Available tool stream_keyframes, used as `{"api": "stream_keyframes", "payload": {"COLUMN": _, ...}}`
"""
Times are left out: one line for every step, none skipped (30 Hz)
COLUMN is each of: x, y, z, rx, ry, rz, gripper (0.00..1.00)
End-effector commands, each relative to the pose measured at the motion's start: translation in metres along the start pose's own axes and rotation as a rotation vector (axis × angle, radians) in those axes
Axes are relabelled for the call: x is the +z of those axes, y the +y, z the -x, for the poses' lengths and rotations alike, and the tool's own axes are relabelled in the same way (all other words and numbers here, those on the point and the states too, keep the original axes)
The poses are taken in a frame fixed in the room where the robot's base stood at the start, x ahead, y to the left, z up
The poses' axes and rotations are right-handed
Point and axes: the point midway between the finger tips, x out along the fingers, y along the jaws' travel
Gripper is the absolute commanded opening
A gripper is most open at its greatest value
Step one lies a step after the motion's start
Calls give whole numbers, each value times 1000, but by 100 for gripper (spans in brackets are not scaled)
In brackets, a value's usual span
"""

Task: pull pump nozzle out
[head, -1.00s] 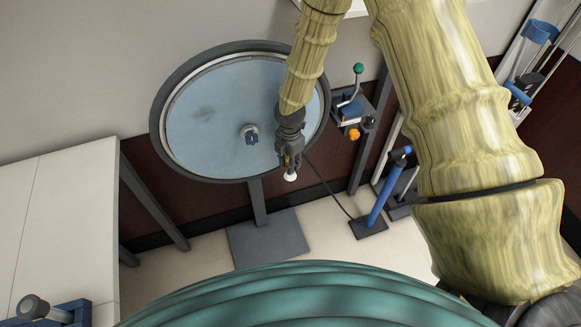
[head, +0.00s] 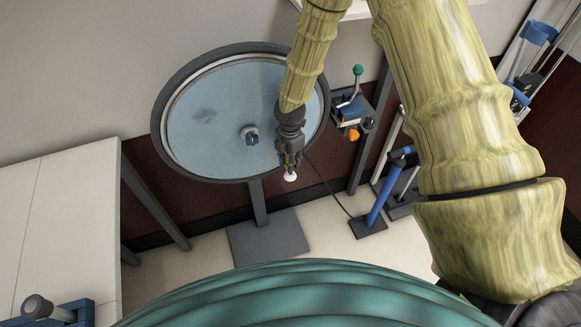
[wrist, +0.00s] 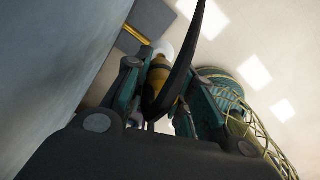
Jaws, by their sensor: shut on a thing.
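My gripper (head: 290,160) hangs in front of the lower right of the round blue disc (head: 215,125) in the head view. In the wrist view its two fingers (wrist: 160,85) are shut on a yellow, brass-coloured piece, the pump nozzle (wrist: 157,75). A pale round end (head: 290,177) shows just below the fingers. A black hose (head: 325,185) runs from beside the gripper down to the blue floor pump (head: 378,200); it crosses close in front of the wrist view. I cannot tell whether the nozzle touches anything beyond the fingers.
The disc has a dark rim and stands on a grey post with a square foot (head: 268,236). A lever with a green knob (head: 357,70) and an orange knob (head: 353,134) is right of it. A white table (head: 65,220) is at left. Floor between is open.

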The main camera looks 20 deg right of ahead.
Motion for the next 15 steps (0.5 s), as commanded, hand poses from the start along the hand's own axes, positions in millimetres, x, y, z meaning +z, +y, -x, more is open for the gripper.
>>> {"api": "stream_keyframes", "payload": {"x": 0, "y": 0, "z": 3, "rx": 0, "ry": 0, "rz": 0, "gripper": 0}}
{"api": "stream_keyframes", "payload": {"x": 0, "y": 0, "z": 4, "rx": 0, "ry": 0, "rz": 0, "gripper": 0}}
{"api": "stream_keyframes", "payload": {"x": 0, "y": 0, "z": 5, "rx": 0, "ry": 0, "rz": 0, "gripper": 0}}
{"api": "stream_keyframes", "payload": {"x": 0, "y": 0, "z": 6, "rx": 0, "ry": 0, "rz": 0, "gripper": 0}}
{"api": "stream_keyframes", "payload": {"x": 0, "y": 0, "z": 7, "rx": 0, "ry": 0, "rz": 0, "gripper": 0}}
{"api": "stream_keyframes", "payload": {"x": 0, "y": 0, "z": 8, "rx": 0, "ry": 0, "rz": 0, "gripper": 0}}
{"api": "stream_keyframes", "payload": {"x": 0, "y": 0, "z": 9, "rx": 0, "ry": 0, "rz": 0, "gripper": 0}}
{"api": "stream_keyframes", "payload": {"x": 0, "y": 0, "z": 10, "rx": 0, "ry": 0, "rz": 0, "gripper": 0}}
{"api": "stream_keyframes", "payload": {"x": 0, "y": 0, "z": 11, "rx": 0, "ry": 0, "rz": 0, "gripper": 0}}
{"api": "stream_keyframes", "payload": {"x": 0, "y": 0, "z": 12, "rx": 0, "ry": 0, "rz": 0, "gripper": 0}}
{"api": "stream_keyframes", "payload": {"x": 0, "y": 0, "z": 13, "rx": 0, "ry": 0, "rz": 0, "gripper": 0}}
{"api": "stream_keyframes", "payload": {"x": 0, "y": 0, "z": 14, "rx": 0, "ry": 0, "rz": 0, "gripper": 0}}
{"api": "stream_keyframes", "payload": {"x": 0, "y": 0, "z": 15, "rx": 0, "ry": 0, "rz": 0, "gripper": 0}}
{"api": "stream_keyframes", "payload": {"x": 0, "y": 0, "z": 16, "rx": 0, "ry": 0, "rz": 0, "gripper": 0}}
{"api": "stream_keyframes", "payload": {"x": 0, "y": 0, "z": 17, "rx": 0, "ry": 0, "rz": 0, "gripper": 0}}
